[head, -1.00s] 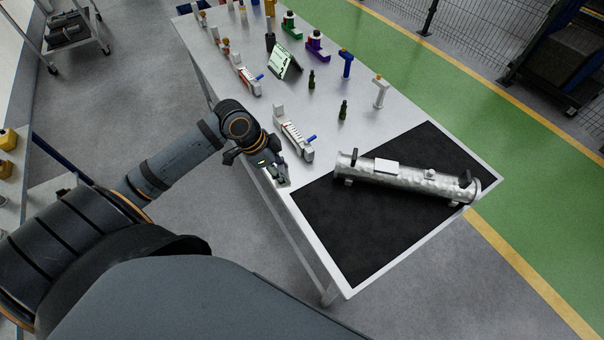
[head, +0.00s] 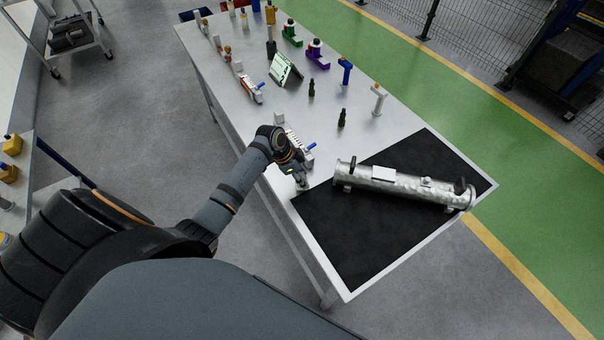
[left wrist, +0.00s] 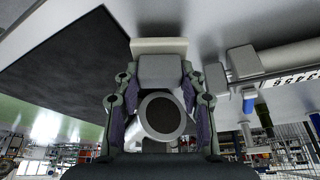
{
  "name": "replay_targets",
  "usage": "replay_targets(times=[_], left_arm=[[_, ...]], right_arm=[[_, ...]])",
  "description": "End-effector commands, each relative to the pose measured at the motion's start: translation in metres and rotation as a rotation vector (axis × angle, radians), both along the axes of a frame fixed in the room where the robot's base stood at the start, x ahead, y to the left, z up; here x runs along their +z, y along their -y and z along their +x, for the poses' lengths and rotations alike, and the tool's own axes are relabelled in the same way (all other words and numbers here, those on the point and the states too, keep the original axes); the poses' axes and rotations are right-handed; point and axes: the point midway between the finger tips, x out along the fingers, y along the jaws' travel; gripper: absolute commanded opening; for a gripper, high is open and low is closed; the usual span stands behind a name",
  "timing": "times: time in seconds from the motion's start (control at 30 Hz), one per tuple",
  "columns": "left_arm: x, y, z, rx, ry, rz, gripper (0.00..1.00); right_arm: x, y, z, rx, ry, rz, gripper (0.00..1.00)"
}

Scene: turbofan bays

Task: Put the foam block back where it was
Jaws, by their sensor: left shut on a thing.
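My left gripper (head: 300,178) is over the table's near edge, by the corner of the black mat (head: 350,250). In the left wrist view the gripper (left wrist: 160,105) is shut on a grey piece (left wrist: 160,70) with a round, dark-centred end. A cream slab (left wrist: 158,46) shows at the far end of this piece, close to the pale table top. I cannot tell whether this held piece is the foam block, and no other thing is clearly a foam block. My right gripper is not in view.
A silver cylinder (head: 405,186) lies across the far part of the mat. Dark bottles (head: 342,118), stands (head: 378,98) and a tablet (head: 285,69) stand further back. The mat's near part is clear.

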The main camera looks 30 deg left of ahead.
Motion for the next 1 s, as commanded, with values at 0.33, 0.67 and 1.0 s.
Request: replay_targets(times=[0.33,0.67,1.0], left_arm=[[-0.0053,0.0,0.0,0.001,0.001,0.0,0.11],[-0.0087,0.0001,-0.0001,0.001,0.0,-0.001,0.63],[-0.0045,-0.0001,0.0002,0.0,0.001,0.0,0.63]], right_arm=[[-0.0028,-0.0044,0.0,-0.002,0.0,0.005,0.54],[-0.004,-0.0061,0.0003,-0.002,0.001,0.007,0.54],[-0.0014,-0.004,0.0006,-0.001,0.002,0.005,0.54]])
